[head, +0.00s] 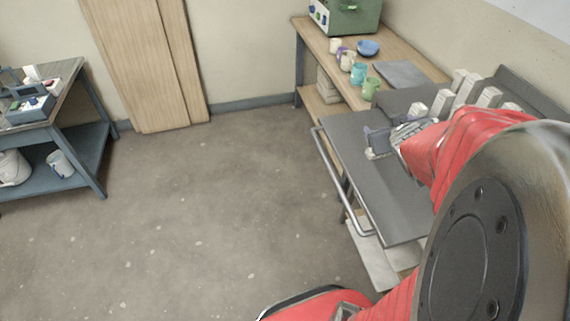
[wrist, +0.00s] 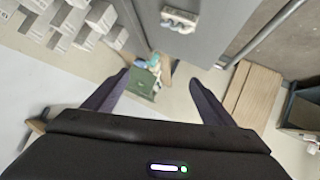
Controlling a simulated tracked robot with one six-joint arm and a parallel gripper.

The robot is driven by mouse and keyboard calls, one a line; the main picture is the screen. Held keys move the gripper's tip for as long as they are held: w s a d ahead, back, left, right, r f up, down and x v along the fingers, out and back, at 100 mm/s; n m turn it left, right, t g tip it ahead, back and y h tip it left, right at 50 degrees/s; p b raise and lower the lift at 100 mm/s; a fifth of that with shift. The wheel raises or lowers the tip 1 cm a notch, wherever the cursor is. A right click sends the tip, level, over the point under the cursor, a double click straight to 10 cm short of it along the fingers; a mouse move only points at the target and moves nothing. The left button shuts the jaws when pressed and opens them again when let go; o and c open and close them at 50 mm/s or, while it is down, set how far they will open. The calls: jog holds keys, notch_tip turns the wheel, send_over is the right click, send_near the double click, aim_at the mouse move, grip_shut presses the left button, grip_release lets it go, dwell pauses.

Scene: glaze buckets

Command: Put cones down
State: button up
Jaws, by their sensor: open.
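A small pale piece with several short bumps, which looks like the cones (wrist: 179,20), sits on the grey bench top in the wrist view. It shows in the head view as a small pale shape (head: 375,154) close by my gripper, partly hidden by it. My gripper (head: 381,139) is over the grey bench top (head: 365,185). In the wrist view my gripper (wrist: 161,78) has its two dark fingers spread wide with nothing between them. The cones lie beyond the fingertips, apart from them.
White blocks (head: 464,84) stand along the back of the bench; they show at upper left in the wrist view (wrist: 103,15). A metal rail (head: 333,180) runs along the front. Several mugs (head: 358,73) and a green box (head: 346,16) stand on the wooden table. The floor is clear.

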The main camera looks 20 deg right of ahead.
jog(key=s+a+r+g+y, duration=0.1)
jog(key=s+a, duration=0.4)
jog(key=a, duration=1)
jog(key=s+a+r+n+g+y, duration=0.1)
jog(key=s+a+y, duration=0.4)
jog(key=a, duration=1)
jog(key=s+r+g, duration=0.1)
jog(key=g, duration=0.1)
jog(key=shift+s+a+r+n+g, duration=0.15)
jog(key=shift+s+n+g, duration=0.15)
